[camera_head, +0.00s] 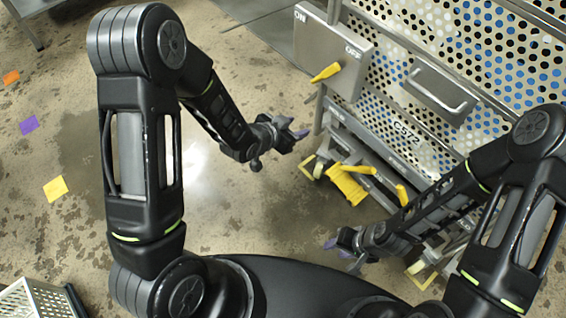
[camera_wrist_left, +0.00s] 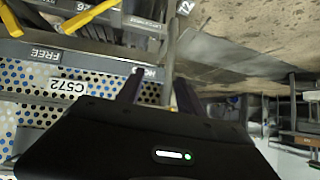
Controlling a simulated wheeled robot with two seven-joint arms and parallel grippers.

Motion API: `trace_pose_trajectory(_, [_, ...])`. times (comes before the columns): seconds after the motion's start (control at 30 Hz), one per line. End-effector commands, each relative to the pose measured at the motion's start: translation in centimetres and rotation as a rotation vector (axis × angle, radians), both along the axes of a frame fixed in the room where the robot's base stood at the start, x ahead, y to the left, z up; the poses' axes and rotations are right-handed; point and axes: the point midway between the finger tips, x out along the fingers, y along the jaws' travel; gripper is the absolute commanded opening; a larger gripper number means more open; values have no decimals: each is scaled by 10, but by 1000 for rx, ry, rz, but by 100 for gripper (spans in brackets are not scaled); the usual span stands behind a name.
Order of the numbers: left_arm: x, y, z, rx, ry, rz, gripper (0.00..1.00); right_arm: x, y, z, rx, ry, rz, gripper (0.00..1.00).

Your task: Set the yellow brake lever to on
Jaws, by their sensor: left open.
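A yellow lever (camera_head: 326,73) sits at the lower edge of a grey box (camera_head: 340,45) marked ON at its left and OFF at its right; its tip points down-left. Two more yellow levers, left (camera_head: 357,169) and right (camera_head: 402,194), are low on the cart. My left gripper (camera_head: 300,133) is open and empty, below and left of the box lever, apart from it. In the left wrist view its fingers (camera_wrist_left: 158,92) are spread; a yellow lever (camera_wrist_left: 90,17) shows at the upper left. My right gripper (camera_head: 342,250) is low by the cart; its jaw gap is unclear.
The perforated metal cart (camera_head: 440,60), labelled C572, has a handle (camera_head: 440,92) and wheels (camera_head: 308,168). The wrist view shows a FREE label (camera_wrist_left: 45,53) and a grey post (camera_wrist_left: 170,50). A perforated crate (camera_head: 35,300) stands at lower left.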

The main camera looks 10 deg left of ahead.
Motion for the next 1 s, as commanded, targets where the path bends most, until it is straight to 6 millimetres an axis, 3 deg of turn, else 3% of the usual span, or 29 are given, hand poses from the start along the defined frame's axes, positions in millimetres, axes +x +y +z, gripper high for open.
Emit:
trace_pose_trajectory(0.03, [-11,2,6,-11,53,23,44,0,0,21,0,0,0,36])
trace_pose_trajectory(0.4, [-91,3,-11,-87,384,179,44,0,0,82,0,0,0,36])
trace_pose_trajectory(0.7, [-137,-1,-13,-125,551,259,44,0,0,108,0,0,0,36])
trace_pose_trajectory(1.0, [-147,-2,-16,-135,587,277,44,0,0,111,0,0,0,36])
